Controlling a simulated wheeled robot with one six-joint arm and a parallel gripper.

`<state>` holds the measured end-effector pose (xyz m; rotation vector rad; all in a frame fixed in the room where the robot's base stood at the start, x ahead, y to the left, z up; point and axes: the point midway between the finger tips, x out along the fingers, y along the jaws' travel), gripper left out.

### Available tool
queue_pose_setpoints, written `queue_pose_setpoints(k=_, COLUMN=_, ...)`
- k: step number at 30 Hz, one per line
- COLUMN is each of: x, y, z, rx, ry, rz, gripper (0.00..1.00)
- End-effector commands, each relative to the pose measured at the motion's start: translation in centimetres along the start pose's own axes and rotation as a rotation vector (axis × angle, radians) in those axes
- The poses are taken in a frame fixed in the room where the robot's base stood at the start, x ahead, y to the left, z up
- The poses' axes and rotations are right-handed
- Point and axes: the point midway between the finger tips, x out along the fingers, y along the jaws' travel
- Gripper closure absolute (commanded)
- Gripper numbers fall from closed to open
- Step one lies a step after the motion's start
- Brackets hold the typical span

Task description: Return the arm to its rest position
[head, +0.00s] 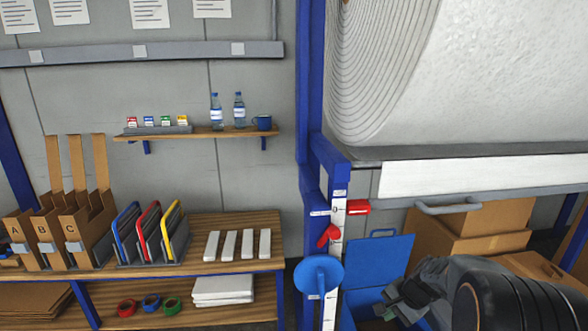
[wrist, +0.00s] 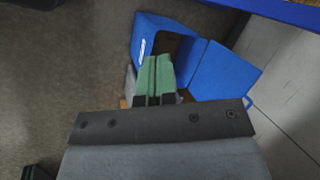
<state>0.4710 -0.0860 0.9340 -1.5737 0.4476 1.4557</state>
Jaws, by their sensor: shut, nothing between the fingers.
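My arm reaches in from the lower right of the head view. My gripper (head: 388,308) hangs in front of a blue bin with a raised lid (head: 378,262). In the wrist view my gripper (wrist: 154,62) points toward the blue bin (wrist: 147,30), its two green-faced fingers together with nothing between them. The bin's opening lies just beyond the fingertips. The fingers partly hide the bin, and I cannot tell if they touch it.
A blue frame post (head: 311,100) with a red lever (head: 328,235) and a blue disc (head: 319,274) stands left of the gripper. A large white roll (head: 470,70) hangs above my arm. Cardboard boxes (head: 480,219) sit behind it. A workbench (head: 245,222) is at left.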

Motion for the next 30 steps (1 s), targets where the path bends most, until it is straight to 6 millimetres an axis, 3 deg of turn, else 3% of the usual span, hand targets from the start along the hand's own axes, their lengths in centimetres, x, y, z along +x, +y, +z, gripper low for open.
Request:
queue_pose_setpoints(k=1, x=-1.4, y=0.7, z=3.0, rx=-0.16, ry=0.002, rz=0.058, gripper=1.0)
queue_pose_setpoints(k=6, x=-4.9, y=4.1, z=10.3, rx=-0.604, ry=0.02, rz=0.235, gripper=1.0)
queue_pose_setpoints(k=12, x=-7.6, y=6.4, z=14.9, rx=-0.872, ry=0.1, rz=0.322, gripper=1.0)
queue_pose_setpoints(k=19, x=-9.6, y=5.5, z=17.5, rx=-0.979, ry=0.196, rz=0.271, gripper=1.0)
queue_pose_setpoints(k=30, x=-10.2, y=4.8, z=18.2, rx=-1.012, ry=0.217, rz=0.249, gripper=1.0)
